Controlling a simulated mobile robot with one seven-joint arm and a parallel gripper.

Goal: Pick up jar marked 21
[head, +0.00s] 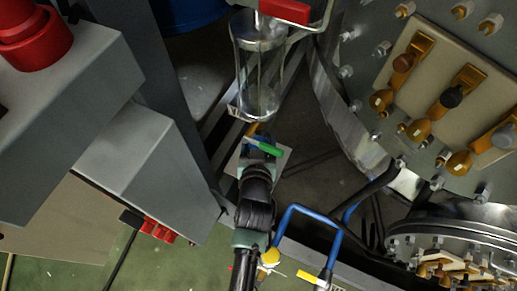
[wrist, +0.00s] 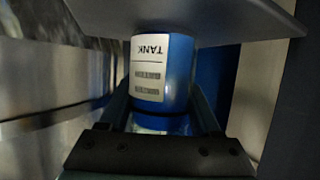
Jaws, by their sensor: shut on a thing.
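A blue jar (wrist: 180,75) with a white label (wrist: 150,68) sits between the fingers of my gripper (wrist: 162,112) in the wrist view. No number 21 is legible. My gripper is shut on this jar, one finger at each side. The jar's end in the picture's upper part meets a grey plate (wrist: 235,18); I cannot tell whether they touch. In the head view my arm reaches up from the bottom centre, and the jar cannot be made out there.
A clear glass vessel (head: 258,85) hangs just beyond my arm, with a green-handled valve (head: 264,148) below it. Blue pipes (head: 296,210) stand close on the right, beside a large bolted metal vessel (head: 400,150). A grey cabinet (head: 160,165) is on the left.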

